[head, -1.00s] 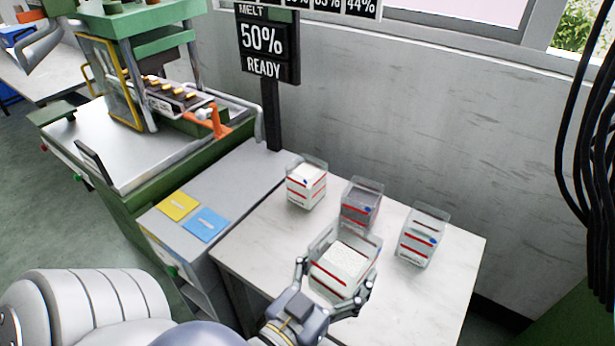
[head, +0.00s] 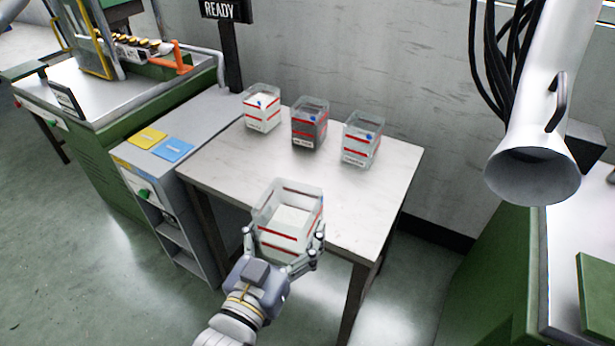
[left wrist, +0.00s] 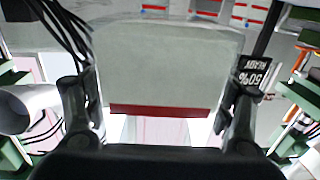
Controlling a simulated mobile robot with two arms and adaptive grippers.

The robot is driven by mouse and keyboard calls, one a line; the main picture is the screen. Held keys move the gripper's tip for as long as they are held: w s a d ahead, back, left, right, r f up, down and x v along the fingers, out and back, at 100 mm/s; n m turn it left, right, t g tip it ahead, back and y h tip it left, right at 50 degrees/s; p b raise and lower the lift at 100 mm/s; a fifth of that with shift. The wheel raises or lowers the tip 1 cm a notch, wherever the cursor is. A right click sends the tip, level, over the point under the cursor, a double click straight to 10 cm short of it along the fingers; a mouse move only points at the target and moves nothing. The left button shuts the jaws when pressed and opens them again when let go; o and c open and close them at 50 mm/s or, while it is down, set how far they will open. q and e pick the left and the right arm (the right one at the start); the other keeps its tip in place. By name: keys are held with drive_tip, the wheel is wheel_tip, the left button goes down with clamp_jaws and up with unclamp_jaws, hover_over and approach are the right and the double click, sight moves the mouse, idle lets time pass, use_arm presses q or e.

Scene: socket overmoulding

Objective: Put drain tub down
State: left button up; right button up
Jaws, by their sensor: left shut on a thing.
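My left gripper (head: 284,258) is shut on a clear tub (head: 289,232) with red stripes and white material inside, which I take to be the drain tub. It is held at the front edge of the white table (head: 380,205); whether it touches the table, I cannot tell. In the left wrist view the tub (left wrist: 165,65) fills the middle between both fingers (left wrist: 160,125), a red stripe low on it. My right gripper is not in view.
Three similar tubs stand in a row at the table's back: a left one (head: 261,112), a dark-filled middle one (head: 309,128) and a right one (head: 361,143). The table between them and my held tub is clear. A white duct hood (head: 533,160) hangs at right.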

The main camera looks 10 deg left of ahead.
use_arm(q)
drive_tip(key=w+d+f+b, duration=0.1)
drive_tip(key=w+d+f+m+h+b, duration=0.1)
drive_tip(key=d+b, duration=0.1)
drive_tip(key=w+d+f+h+b, duration=0.1)
drive_tip(key=f+b, duration=0.1)
drive_tip(key=shift+w+d+m, duration=0.3)
drive_tip(key=shift+d, duration=0.05)
drive_tip(key=shift+w+d+g, duration=0.15)
drive_tip(key=shift+d+g, duration=0.1)
drive_tip(key=shift+g, duration=0.05)
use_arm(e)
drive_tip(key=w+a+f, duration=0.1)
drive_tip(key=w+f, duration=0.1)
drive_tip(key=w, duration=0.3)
use_arm(q)
drive_tip(key=b, duration=0.2)
hover_over(349, 211)
drive_tip(key=shift+f, duration=0.7)
drive_tip(key=shift+w, duration=0.1)
wheel_tip(349, 211, down, 3)
drive_tip(key=shift+f, duration=0.25)
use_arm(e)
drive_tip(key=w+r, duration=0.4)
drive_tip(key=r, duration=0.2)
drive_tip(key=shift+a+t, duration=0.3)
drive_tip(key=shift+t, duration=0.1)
